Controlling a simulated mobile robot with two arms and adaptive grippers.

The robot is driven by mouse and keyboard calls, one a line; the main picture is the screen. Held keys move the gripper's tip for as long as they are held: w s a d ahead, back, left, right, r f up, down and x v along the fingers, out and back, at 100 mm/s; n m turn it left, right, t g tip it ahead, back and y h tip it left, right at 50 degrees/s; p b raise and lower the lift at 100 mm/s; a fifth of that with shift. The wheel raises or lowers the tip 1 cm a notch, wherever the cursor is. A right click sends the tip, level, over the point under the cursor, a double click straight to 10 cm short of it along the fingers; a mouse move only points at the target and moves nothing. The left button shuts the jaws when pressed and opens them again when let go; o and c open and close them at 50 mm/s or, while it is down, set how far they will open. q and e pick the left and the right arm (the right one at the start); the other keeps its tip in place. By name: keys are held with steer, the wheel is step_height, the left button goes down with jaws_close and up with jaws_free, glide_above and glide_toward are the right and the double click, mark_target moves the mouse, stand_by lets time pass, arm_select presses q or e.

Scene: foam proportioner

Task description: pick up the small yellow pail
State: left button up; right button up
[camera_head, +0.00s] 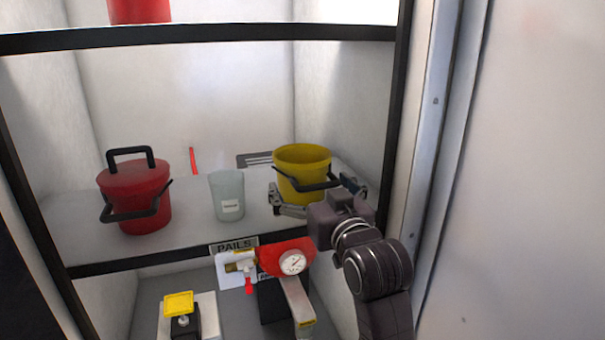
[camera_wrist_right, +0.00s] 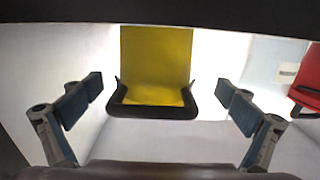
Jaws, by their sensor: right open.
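The small yellow pail (camera_head: 301,165) stands upright on the right side of the shelf in the head view, with its black handle hanging across its front. My right gripper (camera_head: 318,200) is at the pail, its fingers spread to either side. In the right wrist view the yellow pail (camera_wrist_right: 157,60) and its black handle lie ahead, centred between the open fingers of the right gripper (camera_wrist_right: 163,100). A gap shows between each finger and the pail. My left gripper is not in view.
A clear beaker (camera_head: 228,196) and a red lidded pail (camera_head: 136,192) stand left of the yellow pail. The shelf's dark front edge (camera_head: 150,260) and right post (camera_head: 398,120) frame the space. A gauge device (camera_head: 287,260) sits below.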

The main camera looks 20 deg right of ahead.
mark_target(311, 180)
steer(key=w, duration=0.1)
steer(key=w+p, duration=0.2)
steer(key=shift+d+r, duration=0.15)
steer(key=shift+d, duration=0.1)
steer(key=w, duration=0.1)
steer(key=w+p, duration=0.1)
steer(key=shift+w+f, duration=0.2)
steer(key=shift+w, duration=0.1)
steer(key=c, duration=1.2)
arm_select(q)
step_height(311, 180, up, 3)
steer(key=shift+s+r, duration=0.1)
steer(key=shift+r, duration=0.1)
arm_select(e)
steer(key=shift+c, duration=0.2)
steer(key=shift+r, duration=0.1)
